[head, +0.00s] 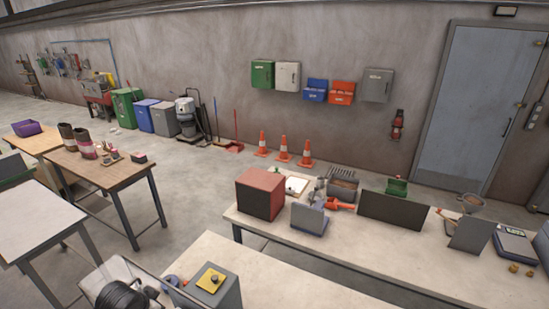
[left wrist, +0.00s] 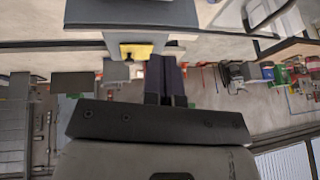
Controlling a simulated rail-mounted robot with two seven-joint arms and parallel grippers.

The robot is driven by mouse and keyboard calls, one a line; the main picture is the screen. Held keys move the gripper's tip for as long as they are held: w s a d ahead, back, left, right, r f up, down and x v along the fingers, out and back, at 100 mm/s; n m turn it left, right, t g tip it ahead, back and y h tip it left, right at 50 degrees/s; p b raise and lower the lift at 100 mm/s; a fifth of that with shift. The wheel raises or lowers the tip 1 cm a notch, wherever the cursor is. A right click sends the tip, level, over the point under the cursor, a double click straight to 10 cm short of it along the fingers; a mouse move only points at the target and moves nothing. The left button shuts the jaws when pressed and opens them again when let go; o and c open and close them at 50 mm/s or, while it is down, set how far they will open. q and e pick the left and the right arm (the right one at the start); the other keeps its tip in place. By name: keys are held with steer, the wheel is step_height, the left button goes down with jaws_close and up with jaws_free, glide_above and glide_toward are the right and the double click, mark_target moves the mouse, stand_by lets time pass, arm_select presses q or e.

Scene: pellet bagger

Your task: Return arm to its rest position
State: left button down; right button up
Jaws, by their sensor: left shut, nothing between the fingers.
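My left gripper (left wrist: 165,65) shows in the left wrist view, its two dark fingers together with nothing between them. That view is upside down. The fingers point toward a grey box with a yellow plate (left wrist: 136,50) carrying a small dark knob, just left of the fingertips in the picture. Whether they touch cannot be told. In the head view, a similar grey box (head: 228,296) with a yellow plate (head: 211,279) stands on the near table. Neither gripper can be made out in the head view, and my right gripper is in neither view.
A clear-walled bin (head: 92,284) with a dark coil stands at the bottom of the head view. The long bench (head: 380,240) holds a red-and-black box (head: 261,193), a dark panel (head: 393,211) and a scale (head: 516,244). Orange cones (head: 283,149) stand by the wall. The middle floor is open.

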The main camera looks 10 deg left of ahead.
arm_select(q)
steer(key=s+d+r+t+y, duration=0.1)
steer(key=s+d+r+t, duration=0.15)
steer(key=s+d, duration=1.1)
steer(key=s+d+f+g+h, duration=0.1)
steer(key=s+d+f+g, duration=0.1)
steer(key=s+f, duration=0.3)
steer(key=s+d+f+n+g, duration=0.1)
steer(key=s+f, duration=0.4)
steer(key=s, duration=0.7)
steer(key=shift+s+d+g+h, duration=0.2)
steer(key=shift+d+g+h, duration=0.3)
steer(key=shift+d, duration=0.65)
steer(key=shift+w+r, duration=0.1)
steer(key=shift+w, duration=0.05)
